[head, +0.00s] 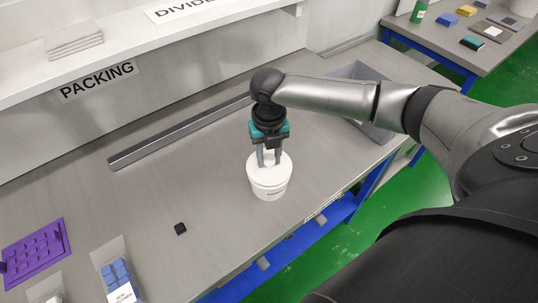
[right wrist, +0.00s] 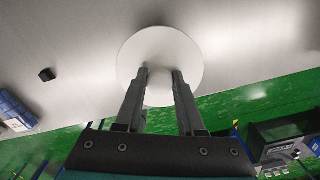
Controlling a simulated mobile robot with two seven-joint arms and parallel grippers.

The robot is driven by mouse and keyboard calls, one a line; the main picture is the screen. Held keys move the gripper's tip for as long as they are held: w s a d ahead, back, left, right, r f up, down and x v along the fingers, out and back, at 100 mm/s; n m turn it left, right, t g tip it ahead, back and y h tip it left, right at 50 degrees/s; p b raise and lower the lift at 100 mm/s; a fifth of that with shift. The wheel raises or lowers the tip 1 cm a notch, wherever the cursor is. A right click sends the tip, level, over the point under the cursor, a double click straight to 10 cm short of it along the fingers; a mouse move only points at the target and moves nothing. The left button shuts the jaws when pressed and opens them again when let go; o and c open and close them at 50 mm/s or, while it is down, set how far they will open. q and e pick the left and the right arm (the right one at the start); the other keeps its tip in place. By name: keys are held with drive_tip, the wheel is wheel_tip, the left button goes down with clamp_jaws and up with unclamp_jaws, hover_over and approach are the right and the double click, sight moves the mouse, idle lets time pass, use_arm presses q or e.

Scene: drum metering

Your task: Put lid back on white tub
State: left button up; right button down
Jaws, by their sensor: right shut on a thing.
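The white tub (head: 270,190) stands upright on the grey bench near its front edge. A round white lid (head: 282,166) is at the tub's top; I cannot tell whether it is fully seated. My right gripper (head: 269,162) points down over the tub and is shut on the lid's knob. In the right wrist view the lid (right wrist: 160,45) is a white disc, with its pale knob (right wrist: 160,90) between the two fingers (right wrist: 161,76). The lid hides the tub there. My left gripper is not in view.
A small black block (head: 180,229) lies left of the tub. A box of blue pieces (head: 118,278) and a purple tray (head: 35,254) are farther left.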

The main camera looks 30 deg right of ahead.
drive_tip(key=shift+f+p, duration=0.2)
drive_tip(key=shift+p, duration=0.45)
idle(0.8)
idle(0.4)
unclamp_jaws()
idle(0.5)
drive_tip(key=shift+r, duration=0.15)
drive_tip(key=shift+r+p, duration=3.4)
drive_tip(key=shift+p, duration=0.55)
drive_tip(key=shift+c, duration=0.4)
clamp_jaws()
